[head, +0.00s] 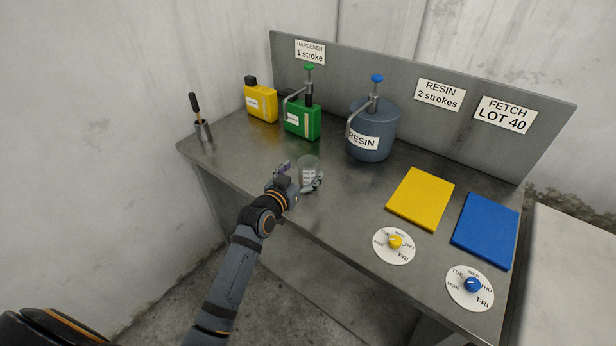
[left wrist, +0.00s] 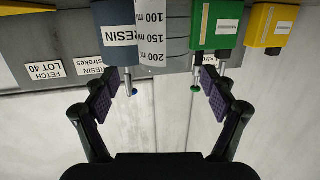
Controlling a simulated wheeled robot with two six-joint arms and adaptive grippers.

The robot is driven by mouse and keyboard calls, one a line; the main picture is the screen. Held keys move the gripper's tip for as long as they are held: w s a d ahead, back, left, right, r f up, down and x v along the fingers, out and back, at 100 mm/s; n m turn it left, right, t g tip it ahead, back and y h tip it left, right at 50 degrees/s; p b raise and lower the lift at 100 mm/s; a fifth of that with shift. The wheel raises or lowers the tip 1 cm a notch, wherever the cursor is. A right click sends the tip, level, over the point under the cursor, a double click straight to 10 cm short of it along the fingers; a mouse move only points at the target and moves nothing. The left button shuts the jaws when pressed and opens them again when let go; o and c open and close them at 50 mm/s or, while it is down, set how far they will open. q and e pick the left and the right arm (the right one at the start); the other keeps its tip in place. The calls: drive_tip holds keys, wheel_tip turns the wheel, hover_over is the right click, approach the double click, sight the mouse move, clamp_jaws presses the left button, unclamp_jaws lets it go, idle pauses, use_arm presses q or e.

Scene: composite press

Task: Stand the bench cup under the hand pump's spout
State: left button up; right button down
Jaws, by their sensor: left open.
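The clear bench cup (head: 308,163) stands upright on the steel bench near its front edge. In the left wrist view the cup (left wrist: 152,35) shows its millilitre scale. My left gripper (head: 303,176) is open at the near side of the cup. Its fingers lie to either side of the cup, and I cannot tell how far they reach around it. The blue-grey resin drum (head: 372,135) has a blue-knobbed pump with a downturned spout. The green hardener can (head: 303,122) has a green-knobbed pump and spout. No cup is under either spout. My right gripper is out of view.
A yellow can (head: 262,103) and a brush pot (head: 204,132) stand at the left. A yellow panel (head: 421,197), a blue panel (head: 486,230) and two day dials lie at the right. The bench between cup and pumps is clear. A signed backboard (head: 420,70) stands behind.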

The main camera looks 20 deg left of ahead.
sight(313, 158)
use_arm(q)
drive_tip(key=x, duration=0.2)
drive_tip(key=p+x, duration=0.1)
drive_tip(key=x, duration=0.1)
drive_tip(key=shift+w+a, duration=0.15)
drive_tip(key=shift+w, duration=0.2)
drive_tip(key=shift+w+f, duration=0.1)
drive_tip(key=shift+w, duration=0.3)
drive_tip(key=shift+s, duration=0.15)
drive_tip(key=shift+c, duration=0.7)
drive_tip(key=c, duration=1)
drive_tip(key=shift+c, duration=1.1)
